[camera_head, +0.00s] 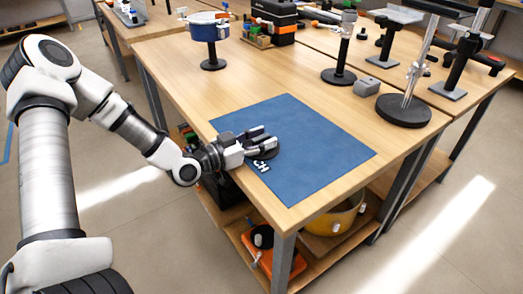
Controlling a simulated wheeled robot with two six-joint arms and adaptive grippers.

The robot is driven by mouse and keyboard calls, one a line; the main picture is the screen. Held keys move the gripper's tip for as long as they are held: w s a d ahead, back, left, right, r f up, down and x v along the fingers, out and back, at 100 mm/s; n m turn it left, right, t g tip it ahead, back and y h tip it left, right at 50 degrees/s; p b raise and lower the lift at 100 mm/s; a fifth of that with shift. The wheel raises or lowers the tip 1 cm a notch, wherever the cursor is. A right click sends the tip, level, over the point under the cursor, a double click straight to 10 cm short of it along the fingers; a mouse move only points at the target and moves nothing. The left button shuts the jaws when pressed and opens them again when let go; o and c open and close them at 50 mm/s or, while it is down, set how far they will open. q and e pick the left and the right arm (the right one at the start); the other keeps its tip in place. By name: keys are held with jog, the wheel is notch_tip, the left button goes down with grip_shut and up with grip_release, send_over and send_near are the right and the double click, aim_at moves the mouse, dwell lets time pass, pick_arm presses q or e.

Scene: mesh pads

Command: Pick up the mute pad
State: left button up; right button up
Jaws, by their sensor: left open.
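A dark round pad (271,155) with white lettering, of which the end "CH" can be read, lies on the blue mat (318,147) on the wooden table. I take it to be the mute pad, though its full lettering is hidden. My left gripper (268,141) is over the left part of the mat, right above the pad, and covers much of it. The gripper is open, and I cannot tell whether its fingers touch the pad. My right gripper is not in view.
The mat around the pad is otherwise bare. A blue pot-like object on a stand (211,64) is at the table's back left. Stands with heavy round bases (403,111) and a small grey block (366,87) are at the right. A shelf below holds a yellow bowl (335,220).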

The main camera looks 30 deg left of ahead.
pick_arm(q)
jog(key=shift+r, duration=0.1)
grip_shut()
